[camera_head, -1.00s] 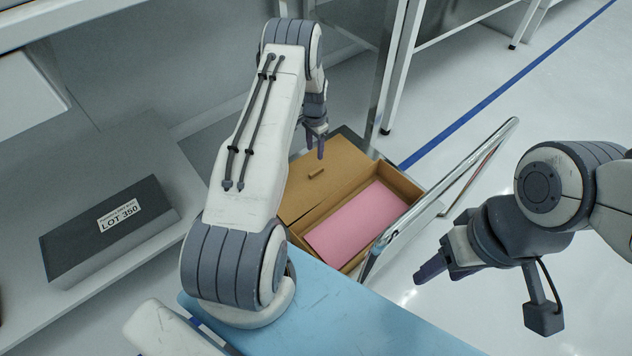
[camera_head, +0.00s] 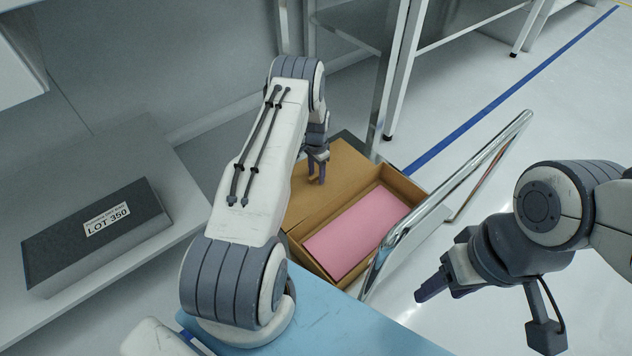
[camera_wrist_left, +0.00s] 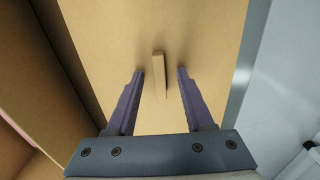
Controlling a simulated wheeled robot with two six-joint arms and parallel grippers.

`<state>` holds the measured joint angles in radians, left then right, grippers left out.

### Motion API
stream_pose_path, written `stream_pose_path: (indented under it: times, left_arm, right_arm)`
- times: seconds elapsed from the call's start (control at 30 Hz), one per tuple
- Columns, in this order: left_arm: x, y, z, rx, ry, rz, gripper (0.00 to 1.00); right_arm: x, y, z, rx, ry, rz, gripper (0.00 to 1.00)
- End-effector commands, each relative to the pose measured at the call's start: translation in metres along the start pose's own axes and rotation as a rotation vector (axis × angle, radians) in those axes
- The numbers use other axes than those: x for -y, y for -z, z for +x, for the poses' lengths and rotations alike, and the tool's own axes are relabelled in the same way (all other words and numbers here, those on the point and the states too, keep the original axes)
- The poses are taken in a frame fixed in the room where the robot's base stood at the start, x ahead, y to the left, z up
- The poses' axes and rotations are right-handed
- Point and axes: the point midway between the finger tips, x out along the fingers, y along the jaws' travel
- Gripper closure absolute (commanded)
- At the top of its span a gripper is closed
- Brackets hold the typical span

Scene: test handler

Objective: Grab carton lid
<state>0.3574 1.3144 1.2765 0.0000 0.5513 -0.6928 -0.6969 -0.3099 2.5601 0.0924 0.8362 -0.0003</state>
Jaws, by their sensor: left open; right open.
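The brown carton (camera_head: 405,186) stands open, with a pink sheet (camera_head: 355,232) inside. Its lid (camera_head: 345,167) lies folded back on the far left side. In the left wrist view the lid (camera_wrist_left: 205,30) fills the middle, with a small raised tab (camera_wrist_left: 158,75) on it. My left gripper (camera_head: 317,180) is open over the lid; in the left wrist view its fingers (camera_wrist_left: 160,75) stand one on each side of the tab, with gaps to both. My right gripper (camera_head: 425,292) is away from the carton, at the right; its fingers look close together from this angle.
A metal rail (camera_head: 440,205) runs along the carton's right side. A dark box labelled LOT 350 (camera_head: 70,258) lies on a grey surface at the left. A light blue surface (camera_head: 345,320) is at the front. Open floor with a blue line lies to the right.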

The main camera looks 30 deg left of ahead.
Motion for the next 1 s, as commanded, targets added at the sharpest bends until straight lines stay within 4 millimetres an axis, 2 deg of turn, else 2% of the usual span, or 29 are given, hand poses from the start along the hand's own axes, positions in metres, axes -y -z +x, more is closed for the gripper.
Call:
stream_pose_path:
  times: [0.07, 0.17, 0.2, 0.23, 0.57, 0.67, 1.0]
  left_arm:
    - [0.0, 0.0, -0.001, -0.001, 0.0, 0.0, 0.47]
    - [0.0, 0.0, -0.001, -0.001, 0.0, 0.0, 0.82]
    - [0.0, 0.0, -0.001, -0.001, 0.0, 0.0, 0.97]
    - [0.0, 0.0, -0.001, -0.001, 0.0, 0.0, 1.0]
    - [0.0, 0.0, -0.004, -0.001, 0.001, 0.0, 1.0]
    - [0.001, 0.001, -0.016, -0.002, 0.002, 0.0, 1.0]
    - [0.0, 0.0, -0.083, -0.001, 0.001, 0.0, 1.0]
  right_arm:
    - [0.0, 0.0, -0.001, 0.0, 0.0, 0.0, 0.43]
    - [0.0, 0.0, -0.001, 0.0, 0.0, 0.0, 0.43]
    - [0.0, 0.0, -0.001, 0.0, 0.0, 0.0, 0.43]
    - [0.0, 0.0, -0.001, 0.0, 0.0, 0.0, 0.43]
    - [0.0, 0.0, -0.003, 0.0, 0.0, 0.0, 0.43]
    - [0.001, 0.001, -0.01, 0.0, 0.0, 0.0, 0.43]
    - [0.003, 0.003, -0.046, 0.0, 0.0, 0.0, 0.43]
